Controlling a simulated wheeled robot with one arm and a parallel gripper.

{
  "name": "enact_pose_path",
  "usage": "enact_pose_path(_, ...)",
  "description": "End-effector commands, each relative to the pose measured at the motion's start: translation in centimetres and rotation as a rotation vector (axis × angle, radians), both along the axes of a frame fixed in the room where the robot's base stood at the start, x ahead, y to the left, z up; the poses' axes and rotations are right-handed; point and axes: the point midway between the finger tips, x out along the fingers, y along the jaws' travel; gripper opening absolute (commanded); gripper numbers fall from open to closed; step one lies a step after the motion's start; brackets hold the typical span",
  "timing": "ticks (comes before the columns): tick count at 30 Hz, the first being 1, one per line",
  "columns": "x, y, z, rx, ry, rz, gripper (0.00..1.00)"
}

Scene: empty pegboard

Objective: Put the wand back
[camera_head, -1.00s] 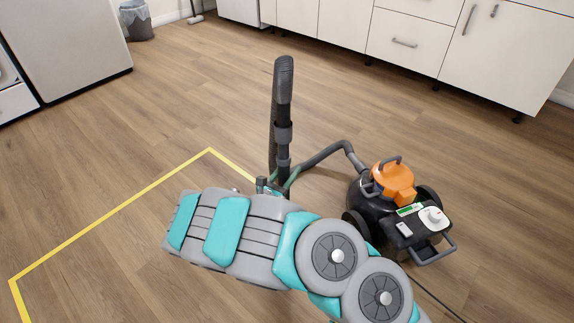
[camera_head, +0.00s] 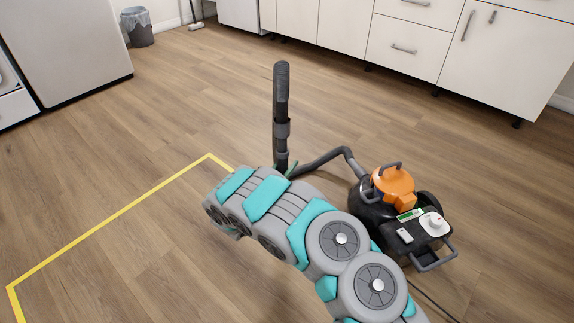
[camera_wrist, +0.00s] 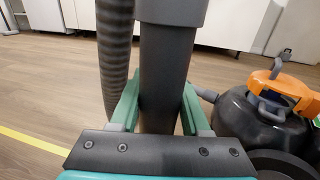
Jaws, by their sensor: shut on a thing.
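The wand (camera_head: 281,140) is a dark grey tube that stands about upright in the head view, with a ribbed hose curving over its top. In the wrist view the wand (camera_wrist: 166,75) rises between the green fingers of my gripper (camera_wrist: 160,112). My gripper is shut on the wand; in the head view my arm hides most of the gripper and the wand's lower end. The hose runs right to a black vacuum cleaner (camera_head: 372,218) with an orange top. The vacuum (camera_wrist: 250,125) also shows at the right of the wrist view.
A yellow line (camera_head: 120,216) marks a corner on the wood floor at left. White cabinets (camera_head: 400,45) stand along the back, with a grey bin (camera_head: 138,30) and a white appliance (camera_head: 75,45) at back left. The floor between is clear. A cord (camera_head: 432,302) trails from the vacuum.

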Motion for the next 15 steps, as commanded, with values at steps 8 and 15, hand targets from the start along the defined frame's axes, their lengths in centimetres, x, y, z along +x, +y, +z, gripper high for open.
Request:
enact_pose_path(8, 0.0, 0.0, -0.24, 0.0, -0.003, -0.001, 0.0)
enact_pose_path(15, -0.01, -0.01, -0.37, 0.0, -0.002, -0.001, 0.63)
